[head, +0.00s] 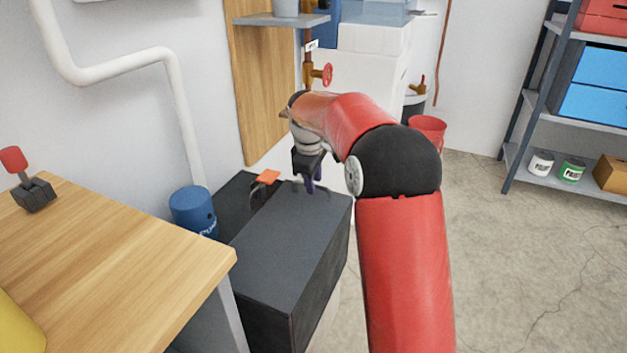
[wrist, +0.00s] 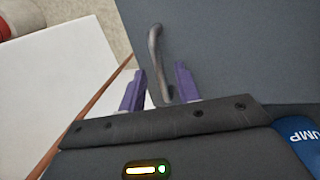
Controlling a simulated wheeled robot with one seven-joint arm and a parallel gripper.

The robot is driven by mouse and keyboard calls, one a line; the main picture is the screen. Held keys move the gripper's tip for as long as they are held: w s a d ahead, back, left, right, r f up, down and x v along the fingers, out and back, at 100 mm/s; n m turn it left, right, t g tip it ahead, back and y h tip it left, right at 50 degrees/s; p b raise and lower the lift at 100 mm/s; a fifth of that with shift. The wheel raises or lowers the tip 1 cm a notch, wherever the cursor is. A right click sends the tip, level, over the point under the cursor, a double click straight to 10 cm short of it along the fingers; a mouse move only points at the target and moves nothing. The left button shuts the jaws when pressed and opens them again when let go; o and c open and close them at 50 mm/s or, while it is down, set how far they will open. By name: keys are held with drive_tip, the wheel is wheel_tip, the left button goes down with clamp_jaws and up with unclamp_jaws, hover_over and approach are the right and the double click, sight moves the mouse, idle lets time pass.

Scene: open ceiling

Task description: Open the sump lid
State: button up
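The dark grey lid (head: 290,231) forms the top of a box-shaped sump beside the workbench and looks shut and flat. In the wrist view the lid (wrist: 240,55) fills the upper right, with a slim grey bar handle (wrist: 154,55) near its edge. My gripper (head: 312,186) points down over the lid's far right part. In the wrist view its two purple fingers (wrist: 160,86) are apart, one on each side of the handle's near end. I see gaps beside the bar. Whether the fingertips reach down to handle height is unclear. The arm hides part of the scene right of the lid.
A wooden workbench (head: 110,265) with a red-knobbed lever (head: 33,185) stands at the left. A blue pump (head: 193,211) and an orange piece (head: 267,177) are close to the sump. A red bucket (head: 428,130) stands behind my arm. Floor at the right is clear up to the shelf.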

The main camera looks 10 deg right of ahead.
drive_tip(key=shift+c, duration=0.4)
clamp_jaws()
